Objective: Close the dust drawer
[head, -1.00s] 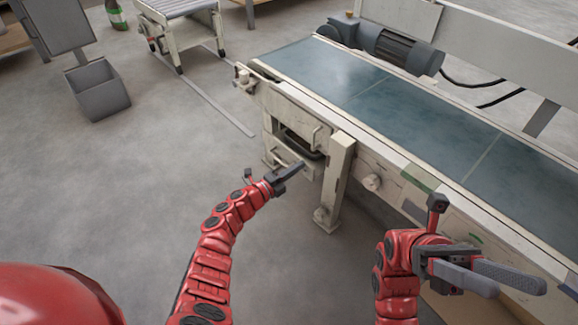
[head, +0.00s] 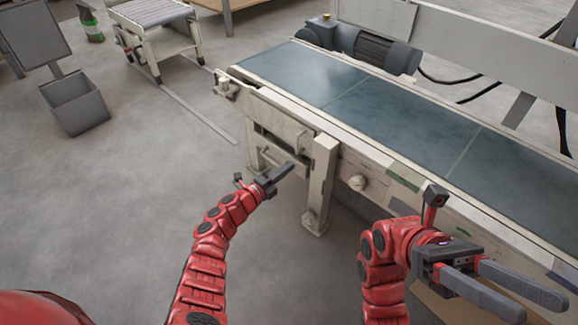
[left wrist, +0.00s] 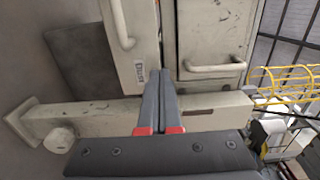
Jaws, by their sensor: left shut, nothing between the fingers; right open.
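The dust drawer (head: 297,172) sits low under the left end of the conveyor, beside a cream leg. In the left wrist view its cream front (left wrist: 138,45) carries a bar handle and a small label. A narrow dark gap separates it from the panel beside it, and the drawer seems to stand slightly forward. My left gripper (head: 290,168) is shut and empty, with its fingertips at the drawer front; contact is likely but hidden. The fingertips also show in the left wrist view (left wrist: 160,74). My right gripper (head: 545,304) is open and empty, right of the drawer.
The conveyor belt (head: 370,105) runs above the drawer. A second handled panel (left wrist: 212,35) adjoins the drawer. Floor to the left is clear up to a grey bin (head: 80,112).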

